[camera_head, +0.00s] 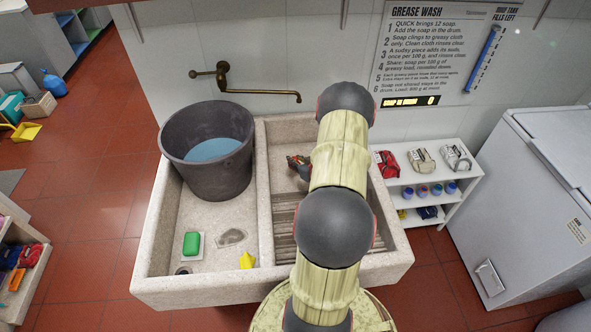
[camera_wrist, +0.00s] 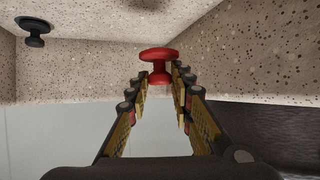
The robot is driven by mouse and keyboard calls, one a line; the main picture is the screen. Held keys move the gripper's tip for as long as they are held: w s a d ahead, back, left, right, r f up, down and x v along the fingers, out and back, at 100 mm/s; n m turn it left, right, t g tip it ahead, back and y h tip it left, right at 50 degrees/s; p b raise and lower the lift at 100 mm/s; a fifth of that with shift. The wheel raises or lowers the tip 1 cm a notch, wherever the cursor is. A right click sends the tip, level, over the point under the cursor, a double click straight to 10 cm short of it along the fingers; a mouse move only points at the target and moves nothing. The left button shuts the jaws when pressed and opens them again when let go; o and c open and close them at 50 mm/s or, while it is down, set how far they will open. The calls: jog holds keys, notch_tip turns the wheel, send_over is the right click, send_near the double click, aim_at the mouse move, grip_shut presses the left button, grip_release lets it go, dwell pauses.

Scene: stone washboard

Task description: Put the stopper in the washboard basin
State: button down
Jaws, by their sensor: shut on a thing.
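The washboard basin (camera_head: 157,222) is a speckled stone sink with two compartments and a ribbed slope in the right one. My gripper (camera_head: 298,163) is over the right compartment, near the divider, partly hidden by my arm. In the wrist view my gripper (camera_wrist: 161,80) is shut on a red stopper (camera_wrist: 160,54), a spool-shaped piece held at the fingertips. Stone walls lie behind it. A dark knob-shaped piece (camera_wrist: 34,31) shows at the upper left of the wrist view. A dark drain hole (camera_head: 183,270) is at the left compartment's front corner.
A dark bucket (camera_head: 176,140) of water stands in the left compartment. A green soap (camera_head: 192,244), a grey lump (camera_head: 231,237) and a yellow piece (camera_head: 247,260) lie in front of it. A brass tap (camera_head: 250,91) reaches over the basin. Shelves (camera_head: 452,160) stand right.

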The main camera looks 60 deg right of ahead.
jog(key=d+f, duration=0.1)
jog(key=f, duration=0.1)
jog(key=w+d+f+b, duration=0.1)
jog(key=w+d+f, duration=0.1)
jog(key=f, duration=0.1)
jog(key=shift+w+d+f, duration=0.15)
jog(key=shift+d+f, duration=0.05)
jog(key=shift+f, duration=0.1)
jog(key=shift+f+b, duration=0.6)
jog(key=shift+f, duration=0.85)
jog(key=shift+f, duration=0.15)
jog(key=c, duration=1.6)
grip_release()
jog(key=shift+c, duration=0.2)
jog(key=shift+o, duration=0.4)
jog(key=shift+r, duration=0.2)
jog(key=p+v, duration=0.2)
jog(key=v, duration=1)
jog(key=shift+p, duration=0.4)
